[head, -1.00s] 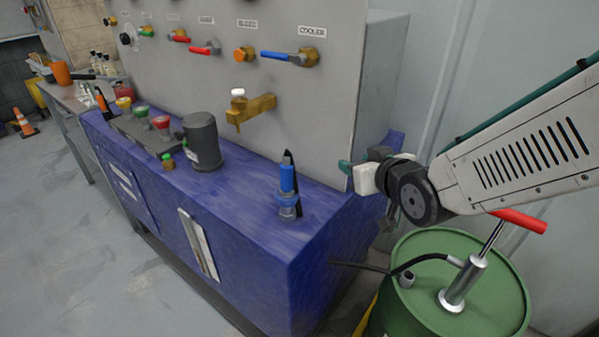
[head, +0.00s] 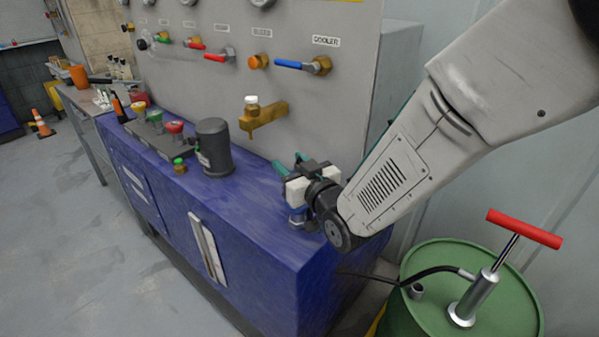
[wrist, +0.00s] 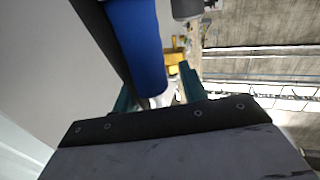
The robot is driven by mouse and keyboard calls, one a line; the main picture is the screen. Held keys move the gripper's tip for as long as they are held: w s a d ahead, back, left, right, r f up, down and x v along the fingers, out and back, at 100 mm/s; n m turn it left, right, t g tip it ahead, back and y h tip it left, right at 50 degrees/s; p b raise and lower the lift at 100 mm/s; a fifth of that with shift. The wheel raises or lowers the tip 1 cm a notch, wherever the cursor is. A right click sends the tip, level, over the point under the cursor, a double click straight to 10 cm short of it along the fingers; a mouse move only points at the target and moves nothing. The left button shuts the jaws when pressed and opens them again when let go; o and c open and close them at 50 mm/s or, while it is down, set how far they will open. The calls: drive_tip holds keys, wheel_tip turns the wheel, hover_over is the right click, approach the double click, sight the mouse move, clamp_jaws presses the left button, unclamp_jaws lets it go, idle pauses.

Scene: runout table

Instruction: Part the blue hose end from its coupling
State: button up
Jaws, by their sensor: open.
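The blue hose end (wrist: 138,45) runs large down the wrist view, with a dark strip along its left side and a silvery metal part (wrist: 160,99) at its lower end. My gripper (head: 291,164) is open over the blue bench top. In the wrist view its teal fingers (wrist: 157,95) show either side of the hose's lower end; I cannot tell whether they touch it.
The blue bench (head: 240,220) carries a dark grey canister (head: 214,147). A brass tap (head: 263,116) juts from the grey panel (head: 330,100) behind. A green drum (head: 420,300) with a red-handled pump (head: 524,228) stands at the right.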

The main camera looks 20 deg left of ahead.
drive_tip(key=shift+w+a, duration=0.3)
clamp_jaws()
drive_tip(key=c, duration=0.8)
unclamp_jaws()
clamp_jaws()
drive_tip(key=shift+r, duration=0.15)
wheel_tip(320, 180, up, 6)
drive_tip(key=shift+a, duration=0.2)
